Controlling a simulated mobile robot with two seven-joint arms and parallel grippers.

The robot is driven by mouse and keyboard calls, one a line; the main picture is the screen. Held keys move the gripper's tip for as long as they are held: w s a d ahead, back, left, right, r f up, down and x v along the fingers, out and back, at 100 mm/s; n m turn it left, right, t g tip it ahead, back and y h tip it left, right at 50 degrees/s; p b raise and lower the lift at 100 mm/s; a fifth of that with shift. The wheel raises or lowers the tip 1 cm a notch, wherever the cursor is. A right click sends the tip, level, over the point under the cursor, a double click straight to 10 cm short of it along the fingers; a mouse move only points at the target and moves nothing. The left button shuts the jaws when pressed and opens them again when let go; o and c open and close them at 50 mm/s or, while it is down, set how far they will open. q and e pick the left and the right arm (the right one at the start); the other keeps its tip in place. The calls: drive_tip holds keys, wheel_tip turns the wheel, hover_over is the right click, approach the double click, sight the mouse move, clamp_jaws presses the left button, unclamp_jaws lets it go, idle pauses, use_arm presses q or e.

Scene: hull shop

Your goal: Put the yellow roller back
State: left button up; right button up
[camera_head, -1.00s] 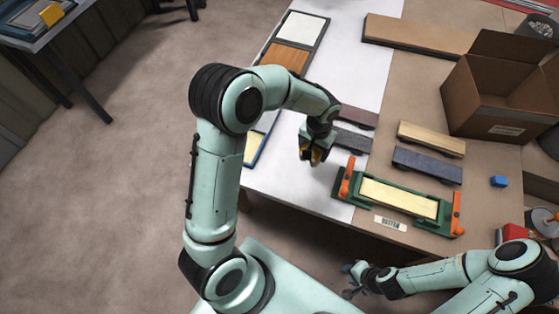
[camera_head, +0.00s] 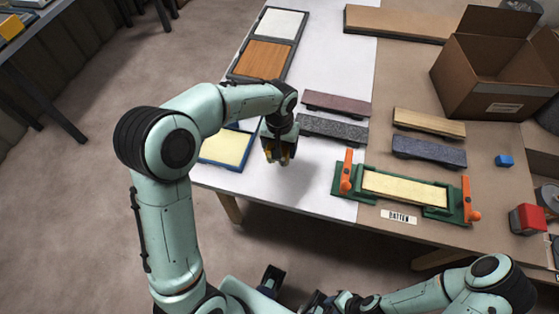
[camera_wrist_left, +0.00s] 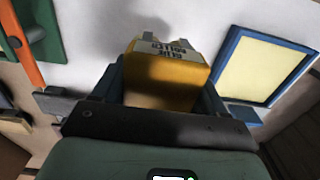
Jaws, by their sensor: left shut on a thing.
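The yellow roller (camera_wrist_left: 165,80) shows in the left wrist view as a yellow block with a printed label on top that seems to read "glue roller". My left gripper (camera_wrist_left: 165,95) is shut on it. In the head view, my left gripper (camera_head: 280,155) hangs above the white part of the table, just right of a blue-framed tray with a pale yellow pad (camera_head: 225,147); only a little yellow shows between its fingers. That tray (camera_wrist_left: 262,68) is right of the roller in the wrist view. My right gripper (camera_head: 318,300) is low at the bottom edge, partly cut off.
A green fixture with orange clamps (camera_head: 348,180) holds a pale strip, behind a "BATTEN" label (camera_head: 398,216). Several sanding blocks, including a grey one (camera_head: 332,128), lie behind. A dark tray (camera_head: 228,75) has white and orange panels. A cardboard box (camera_head: 485,85) stands right. White surface near the fixture is clear.

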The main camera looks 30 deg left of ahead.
use_arm(q)
wheel_tip(320, 180, down, 3)
drive_tip(key=shift+w+a+r, duration=0.1)
drive_tip(key=shift+r, duration=0.05)
drive_tip(key=shift+f, duration=2.3)
drive_tip(key=shift+f+b, duration=0.1)
drive_tip(key=shift+b, duration=0.25)
drive_tip(key=o, duration=1.7)
drive_tip(key=shift+c, duration=0.2)
wheel_tip(320, 180, up, 12)
drive_tip(key=shift+r+p, duration=0.15)
drive_tip(key=shift+p, duration=0.45)
